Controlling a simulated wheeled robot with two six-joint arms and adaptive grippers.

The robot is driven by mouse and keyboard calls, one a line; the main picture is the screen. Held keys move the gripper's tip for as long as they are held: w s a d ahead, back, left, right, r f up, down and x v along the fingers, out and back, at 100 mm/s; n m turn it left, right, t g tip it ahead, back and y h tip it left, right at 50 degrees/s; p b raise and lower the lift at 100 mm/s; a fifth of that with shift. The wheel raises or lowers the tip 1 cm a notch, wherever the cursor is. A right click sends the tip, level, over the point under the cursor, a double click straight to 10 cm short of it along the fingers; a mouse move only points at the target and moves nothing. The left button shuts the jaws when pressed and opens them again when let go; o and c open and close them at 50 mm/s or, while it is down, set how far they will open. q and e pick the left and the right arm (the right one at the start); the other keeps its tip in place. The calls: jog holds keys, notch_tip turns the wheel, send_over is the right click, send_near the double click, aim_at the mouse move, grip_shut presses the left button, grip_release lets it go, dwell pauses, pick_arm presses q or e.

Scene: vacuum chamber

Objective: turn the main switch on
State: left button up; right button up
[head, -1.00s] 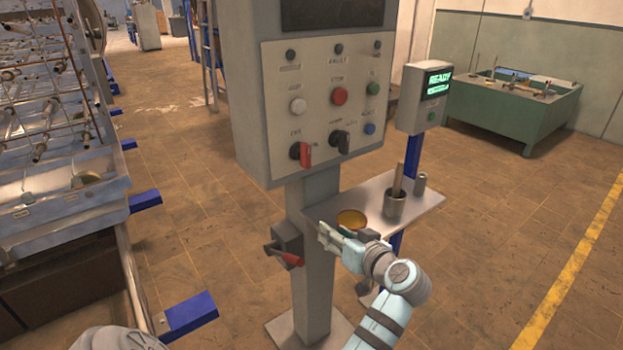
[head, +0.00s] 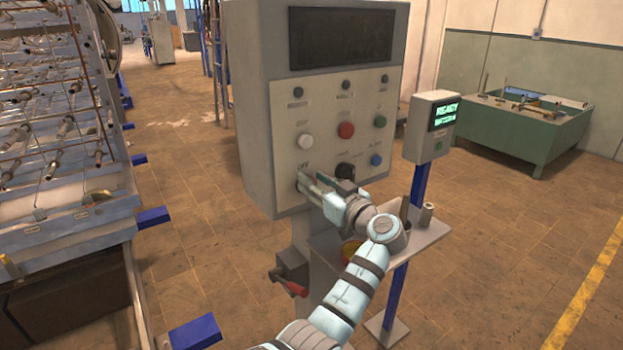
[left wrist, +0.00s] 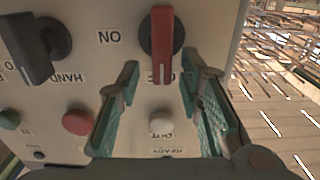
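The main switch, a red handle on a dark round base (left wrist: 163,45), shows in the left wrist view, which sees the panel upside down. Its handle points at the partly covered OFF label; the ON label (left wrist: 109,37) is to its side. My left gripper (left wrist: 158,82) is open and empty, its green-lined fingertips just short of the handle, one to each side. In the head view my left gripper (head: 322,188) is at the lower left of the panel (head: 325,125) and hides the red handle. My right gripper is not in view.
A black selector knob (head: 345,171) is close beside the gripper; it also shows in the wrist view (left wrist: 38,48). White (head: 306,141), red (head: 346,130) and green (head: 379,122) buttons are above. A shelf (head: 425,235) with a cup is below my arm, near a red-handled lever (head: 290,285).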

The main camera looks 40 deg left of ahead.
pick_arm(q)
jog(key=shift+s, duration=0.15)
jog(key=shift+c, duration=0.2)
grip_shut()
jog(key=shift+m, duration=0.3)
jog(key=m, duration=0.1)
jog(key=w+m, duration=0.1)
jog(key=m, duration=0.1)
jog(key=shift+d+f+b, duration=0.15)
jog(key=shift+b, duration=0.25)
jog(key=m, duration=0.4)
jog(key=shift+w+d+f, duration=0.15)
jog(key=shift+w, duration=0.2)
jog(key=m+p, duration=0.1)
jog(key=m, duration=0.2)
jog(key=f+m, duration=0.1)
jog(key=m, duration=0.2)
jog(key=w+f+m+p, duration=0.1)
jog(key=m, duration=0.3)
jog(key=shift+d+f+p, duration=0.1)
jog(key=shift+d+p, duration=0.05)
jog(key=shift+p, duration=0.15)
jog(key=shift+m, duration=0.3)
